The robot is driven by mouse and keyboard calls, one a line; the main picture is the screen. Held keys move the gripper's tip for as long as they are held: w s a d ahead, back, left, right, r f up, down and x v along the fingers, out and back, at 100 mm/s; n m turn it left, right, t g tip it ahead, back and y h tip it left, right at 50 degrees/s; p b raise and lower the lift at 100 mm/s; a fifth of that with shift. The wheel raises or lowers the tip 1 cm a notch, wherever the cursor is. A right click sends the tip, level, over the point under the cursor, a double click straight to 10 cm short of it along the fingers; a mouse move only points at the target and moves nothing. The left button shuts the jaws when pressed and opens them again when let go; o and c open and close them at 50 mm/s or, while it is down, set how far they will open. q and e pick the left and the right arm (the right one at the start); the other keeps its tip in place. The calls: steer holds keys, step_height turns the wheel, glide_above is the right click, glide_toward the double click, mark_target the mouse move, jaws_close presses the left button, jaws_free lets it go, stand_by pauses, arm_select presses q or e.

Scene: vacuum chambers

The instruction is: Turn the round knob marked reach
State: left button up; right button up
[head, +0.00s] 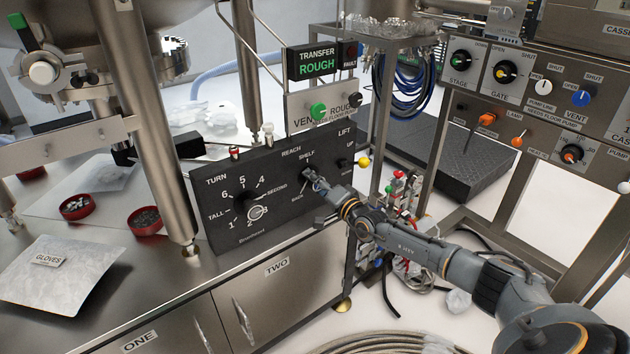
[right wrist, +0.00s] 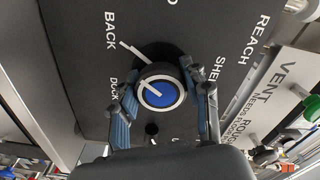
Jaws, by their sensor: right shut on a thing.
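The round reach knob (head: 306,172) is on the front of a black panel (head: 224,182), under the words REACH and SHELF. In the right wrist view the knob (right wrist: 161,94) is dark with a blue cap and a white line slanting to the upper left. BACK, DOCK and part of SHELF are printed around it. My right gripper (head: 312,178) reaches it from the right. In the right wrist view, its blue-padded fingers (right wrist: 162,101) are on both sides of the knob, shut on it. In the head view the gripper hides part of the knob. My left gripper is not in view.
The same panel carries a TURN dial (head: 249,203) and a LIFT switch (head: 344,163). A yellow ball (head: 363,162) sticks out just right of it. A steel post (head: 158,130) stands left of the panel. Red dishes (head: 76,207) and a gloves packet (head: 60,272) lie on the bench.

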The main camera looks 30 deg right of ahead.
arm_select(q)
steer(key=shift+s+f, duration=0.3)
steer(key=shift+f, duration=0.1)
arm_select(e)
steer(key=shift+n, duration=0.4)
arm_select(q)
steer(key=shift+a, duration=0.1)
arm_select(e)
steer(key=o, duration=1.2)
steer(key=shift+c, duration=0.2)
steer(key=shift+s, duration=0.1)
steer(key=s+d, duration=0.1)
steer(key=s, duration=1)
steer(key=shift+s, duration=0.4)
steer(key=shift+f, duration=0.15)
